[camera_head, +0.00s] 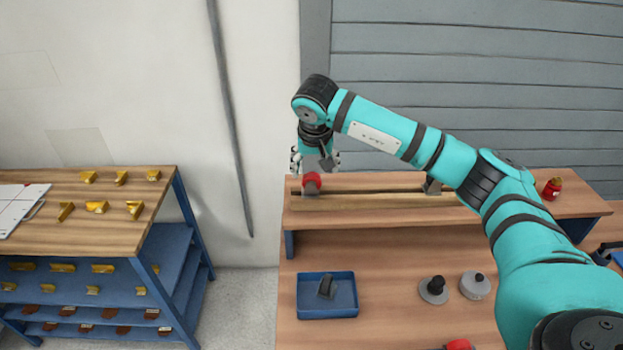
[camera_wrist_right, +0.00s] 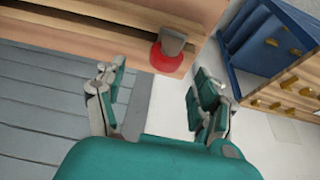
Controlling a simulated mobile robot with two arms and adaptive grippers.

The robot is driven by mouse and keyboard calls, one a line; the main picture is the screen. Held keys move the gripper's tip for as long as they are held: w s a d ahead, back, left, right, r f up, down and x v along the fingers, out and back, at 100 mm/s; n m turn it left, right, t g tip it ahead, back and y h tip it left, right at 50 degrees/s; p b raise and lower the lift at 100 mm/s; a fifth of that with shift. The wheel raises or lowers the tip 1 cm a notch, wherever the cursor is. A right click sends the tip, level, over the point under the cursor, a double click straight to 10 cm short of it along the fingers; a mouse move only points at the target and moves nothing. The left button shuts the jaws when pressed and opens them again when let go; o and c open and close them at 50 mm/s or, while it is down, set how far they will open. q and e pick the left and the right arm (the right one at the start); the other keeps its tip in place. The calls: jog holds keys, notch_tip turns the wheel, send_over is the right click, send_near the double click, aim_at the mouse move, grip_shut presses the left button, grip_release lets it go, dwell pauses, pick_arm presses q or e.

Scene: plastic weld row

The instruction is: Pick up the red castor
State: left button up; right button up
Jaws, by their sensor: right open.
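The red castor (camera_head: 311,181) stands near the left end of the raised wooden shelf. In the right wrist view, the castor (camera_wrist_right: 166,60) shows as a red round part with a grey part, beyond the fingertips and between the two finger lines. My right gripper (camera_head: 316,160) is just above and behind the castor in the head view and hides some of its surroundings. In the wrist view, the right gripper (camera_wrist_right: 157,98) has its fingers wide apart with nothing between them. My left gripper is not in view.
A wooden rail (camera_head: 375,202) runs along the shelf, with a grey bracket (camera_head: 432,186) farther right. A red object (camera_head: 551,189) stands at the shelf's right. Below are a blue tray (camera_head: 327,311) and grey castors (camera_head: 433,290). A blue rack (camera_head: 185,255) stands left.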

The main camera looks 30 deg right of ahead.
aim_at(311, 177)
jog(key=shift+x, duration=0.85)
jog(key=shift+w+a+f+p, duration=0.15)
jog(key=shift+f+p, duration=0.4)
jog(key=shift+p, duration=0.1)
jog(key=x, duration=0.1)
jog(key=p+x, duration=0.2)
jog(key=shift+w+a+f, duration=0.15)
jog(key=shift+f, duration=0.2)
jog(key=shift+w+f, duration=0.15)
jog(key=shift+f, duration=0.25)
jog(key=c, duration=1.3)
jog(key=shift+r, duration=0.1)
